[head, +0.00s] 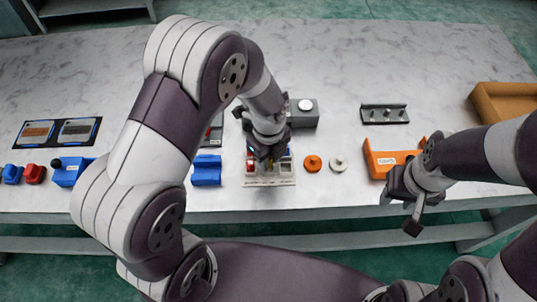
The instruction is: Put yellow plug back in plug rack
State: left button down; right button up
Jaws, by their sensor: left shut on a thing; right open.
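The plug rack (255,183) is a pale block near the front edge of the table, at the middle of the head view. A red plug (250,165) stands in its left part, and a pale plug shows at its right. My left gripper (268,158) points down over the middle of the rack, shut on the yellow plug (269,167), of which only a small part shows. The gripper hides most of the plug, so I cannot tell whether it is seated in a slot. My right gripper (401,212) is open and empty, in front of the table edge at the right.
An orange disc (313,163) and a grey disc (339,163) lie just right of the rack. A blue block (206,170) stands to its left. A grey box with a white button (304,112) is behind. An orange bin (381,160) is near my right arm.

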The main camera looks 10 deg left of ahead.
pick_arm(q)
jog(key=shift+r+p, duration=0.1)
jog(key=shift+p, duration=0.2)
dwell(0.4)
dwell(0.5)
jog(key=shift+f, duration=1.1)
dwell(1.0)
jog(key=c, duration=0.9)
grip_release()
jog(key=shift+o, duration=0.2)
jog(key=shift+r, duration=0.1)
notch_tip(320, 180, up, 7)
jog(key=p, duration=0.6)
jog(key=shift+p, duration=0.35)
